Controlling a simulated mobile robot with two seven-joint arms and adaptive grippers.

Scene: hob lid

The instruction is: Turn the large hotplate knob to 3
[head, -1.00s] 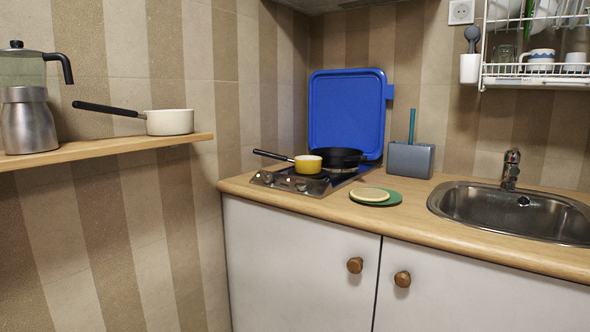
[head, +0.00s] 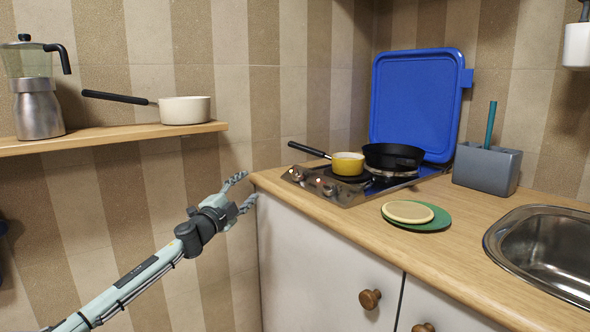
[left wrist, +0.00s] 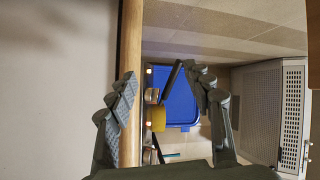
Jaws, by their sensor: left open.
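The hob (head: 350,195) lies on the counter with two knobs on its front left edge: one knob (head: 300,172) further left and one knob (head: 329,188) further right. I cannot tell which serves the large hotplate or read their markings. My left gripper (head: 243,191) is open and empty, left of the counter's left end and apart from the knobs. In the left wrist view its fingers (left wrist: 162,95) spread wide, with the hob beyond partly hidden. My right gripper is not in view.
A yellow pot (head: 347,164) and a black pan (head: 393,156) stand on the hob. The blue lid (head: 418,95) is upright behind. A green plate (head: 433,222) lies in front. A shelf (head: 110,136) with a white pot (head: 185,110) juts out at left.

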